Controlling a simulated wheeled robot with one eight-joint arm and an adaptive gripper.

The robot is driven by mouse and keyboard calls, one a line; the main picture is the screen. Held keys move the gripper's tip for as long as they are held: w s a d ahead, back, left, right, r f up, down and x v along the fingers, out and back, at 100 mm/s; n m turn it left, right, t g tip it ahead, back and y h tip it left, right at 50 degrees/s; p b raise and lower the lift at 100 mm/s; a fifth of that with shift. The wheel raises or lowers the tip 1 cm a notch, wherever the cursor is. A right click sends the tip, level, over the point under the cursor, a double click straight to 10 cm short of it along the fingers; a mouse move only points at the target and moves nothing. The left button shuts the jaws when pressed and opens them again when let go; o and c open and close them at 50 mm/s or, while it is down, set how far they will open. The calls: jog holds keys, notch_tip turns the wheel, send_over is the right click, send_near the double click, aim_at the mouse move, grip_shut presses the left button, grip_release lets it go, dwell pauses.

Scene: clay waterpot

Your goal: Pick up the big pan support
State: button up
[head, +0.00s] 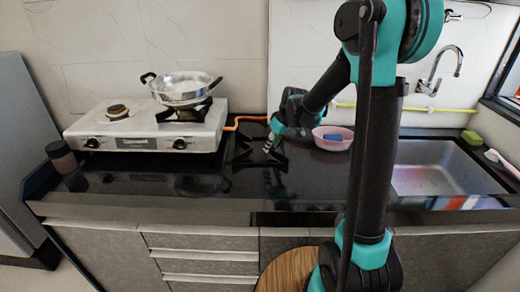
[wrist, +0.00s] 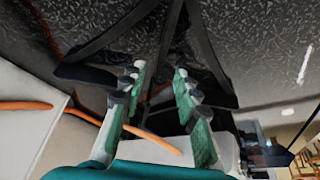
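The big pan support (head: 245,157), a black frame with angled bars, lies on the dark countertop right of the stove. Its black colour blends with the counter. In the wrist view its dark bars (wrist: 110,38) spread out beyond and around my fingertips. My gripper (head: 268,147) points down at the support's right part. In the wrist view my gripper (wrist: 160,82) is open, with its two green-and-grey fingers apart. Dark bars show between and behind the fingers; I cannot tell whether the fingers touch them.
A white two-burner stove (head: 146,129) stands on the left, with a metal pan (head: 183,90) on its right burner. An orange hose (head: 243,119) runs behind the support. A pink basin (head: 333,140) and a sink (head: 435,178) are on the right. A dark jar (head: 61,157) stands at the left.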

jog(key=shift+x, duration=1.75)
jog(key=shift+c, duration=0.5)
grip_shut()
jog(key=shift+r, duration=0.1)
